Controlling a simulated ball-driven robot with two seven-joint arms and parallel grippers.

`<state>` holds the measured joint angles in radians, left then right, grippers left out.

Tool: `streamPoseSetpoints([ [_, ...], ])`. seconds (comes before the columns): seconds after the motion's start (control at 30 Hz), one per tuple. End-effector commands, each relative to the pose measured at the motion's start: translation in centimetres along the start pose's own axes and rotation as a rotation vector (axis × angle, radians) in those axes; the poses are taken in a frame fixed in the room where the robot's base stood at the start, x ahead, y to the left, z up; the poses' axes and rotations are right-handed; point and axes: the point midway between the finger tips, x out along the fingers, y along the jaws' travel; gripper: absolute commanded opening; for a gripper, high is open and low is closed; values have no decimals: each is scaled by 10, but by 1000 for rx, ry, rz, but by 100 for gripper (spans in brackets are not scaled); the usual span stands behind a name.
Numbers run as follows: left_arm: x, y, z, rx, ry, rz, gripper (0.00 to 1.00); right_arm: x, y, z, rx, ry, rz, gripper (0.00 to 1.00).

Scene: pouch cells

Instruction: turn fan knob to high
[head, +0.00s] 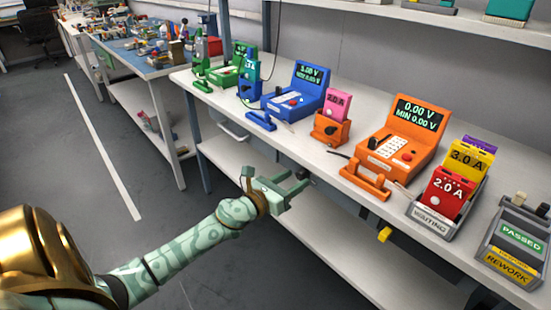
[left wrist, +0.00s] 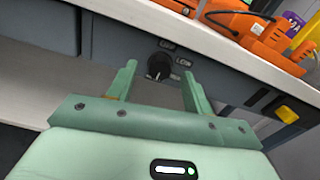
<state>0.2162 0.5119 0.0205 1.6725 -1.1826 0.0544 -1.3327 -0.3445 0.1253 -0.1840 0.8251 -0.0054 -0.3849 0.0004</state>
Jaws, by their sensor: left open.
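The black round fan knob (left wrist: 158,64) sits on a dark panel under the bench's front edge in the left wrist view. A pale pointer mark shows on its lower part. Small labels stand above and to the right of it, too blurred to read surely. My left gripper (head: 280,178) is open and empty, just in front of the bench edge in the head view. In the left wrist view its two fingers stand apart to the left and right of the knob in the picture; whether they touch it I cannot tell. My right gripper is not in view.
The white bench (head: 345,192) carries an orange meter (head: 400,138), a blue meter (head: 298,92), a grey rack (head: 432,222) of coloured cells and a sorting tray (head: 515,245). A yellow part (left wrist: 287,114) hangs below the edge, right of the knob. Floor at left is clear.

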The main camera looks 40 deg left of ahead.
Motion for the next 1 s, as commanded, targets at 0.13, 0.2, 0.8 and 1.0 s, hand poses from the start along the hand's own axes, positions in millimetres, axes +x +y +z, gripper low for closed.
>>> streamPoseSetpoints([
  [0.13, -28, 0, -1, -2, 3, 1, 51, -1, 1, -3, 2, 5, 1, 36],
  [0.2, -47, 0, -2, -2, 4, 2, 51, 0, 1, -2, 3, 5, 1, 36],
  [0.8, -157, 0, -1, 0, 2, 1, 51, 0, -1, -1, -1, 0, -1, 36],
  [1.0, -158, 0, -1, 0, 2, 0, 51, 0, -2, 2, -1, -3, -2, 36],
])
